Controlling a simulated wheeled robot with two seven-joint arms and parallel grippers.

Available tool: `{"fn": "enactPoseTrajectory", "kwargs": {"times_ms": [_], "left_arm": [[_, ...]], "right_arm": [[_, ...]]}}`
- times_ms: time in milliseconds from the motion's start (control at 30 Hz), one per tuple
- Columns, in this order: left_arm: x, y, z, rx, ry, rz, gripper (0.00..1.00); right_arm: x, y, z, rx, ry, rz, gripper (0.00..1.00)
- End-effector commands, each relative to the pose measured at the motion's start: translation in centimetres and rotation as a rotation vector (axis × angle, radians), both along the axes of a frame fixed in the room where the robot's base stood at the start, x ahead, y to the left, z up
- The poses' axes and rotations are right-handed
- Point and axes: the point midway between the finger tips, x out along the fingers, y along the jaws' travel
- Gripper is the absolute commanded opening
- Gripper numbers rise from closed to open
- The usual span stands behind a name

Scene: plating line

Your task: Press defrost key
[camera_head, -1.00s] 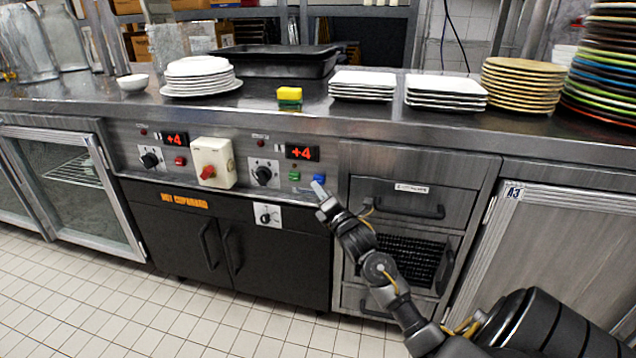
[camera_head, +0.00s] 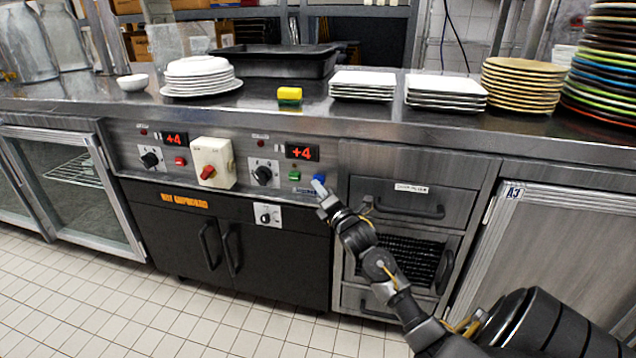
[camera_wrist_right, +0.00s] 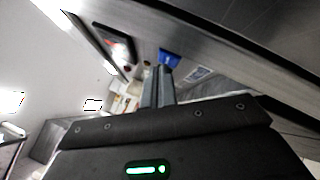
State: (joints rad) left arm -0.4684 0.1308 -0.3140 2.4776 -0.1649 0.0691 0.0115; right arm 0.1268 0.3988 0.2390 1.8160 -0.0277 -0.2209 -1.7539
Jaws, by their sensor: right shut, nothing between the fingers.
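A blue key (camera_head: 319,177) sits on the control panel, right of a green key (camera_head: 294,175) and below a red +4 display (camera_head: 302,152). Their lettering is too small to read, so I cannot tell which is marked defrost. My right gripper (camera_head: 319,187) is shut and empty, its tips just in front of and below the blue key. In the right wrist view the shut fingers (camera_wrist_right: 158,85) point toward the blue key (camera_wrist_right: 170,57). I cannot tell whether they touch it. My left gripper is not in view.
A red rotary switch on a cream box (camera_head: 212,163), a knob (camera_head: 263,175) and a red key (camera_head: 180,161) lie left on the panel. Drawers with protruding handles (camera_head: 410,209) are at the right. The counter above holds plates and a yellow-green sponge (camera_head: 289,94).

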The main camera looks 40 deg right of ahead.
Motion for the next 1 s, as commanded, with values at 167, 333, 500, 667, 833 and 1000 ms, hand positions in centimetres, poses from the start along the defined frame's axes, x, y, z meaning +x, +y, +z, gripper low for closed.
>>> {"fn": "enactPoseTrajectory", "kwargs": {"times_ms": [167,333,500,667,833,1000], "left_arm": [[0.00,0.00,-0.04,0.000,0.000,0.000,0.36],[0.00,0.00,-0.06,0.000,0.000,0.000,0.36],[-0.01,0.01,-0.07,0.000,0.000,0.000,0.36],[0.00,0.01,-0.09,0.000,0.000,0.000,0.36],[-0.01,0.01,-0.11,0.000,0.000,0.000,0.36],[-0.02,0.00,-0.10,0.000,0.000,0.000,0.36]], "right_arm": [[0.14,-0.18,0.01,-0.001,-0.001,0.000,0.00],[0.26,-0.35,0.00,-0.001,0.000,0.000,0.00],[0.38,-0.52,-0.02,-0.001,0.000,0.000,0.00],[0.49,-0.67,-0.03,-0.001,0.000,0.000,0.00],[0.57,-0.80,-0.02,0.000,0.000,0.000,0.00],[0.57,-0.81,0.00,0.000,0.000,0.000,0.00]]}}
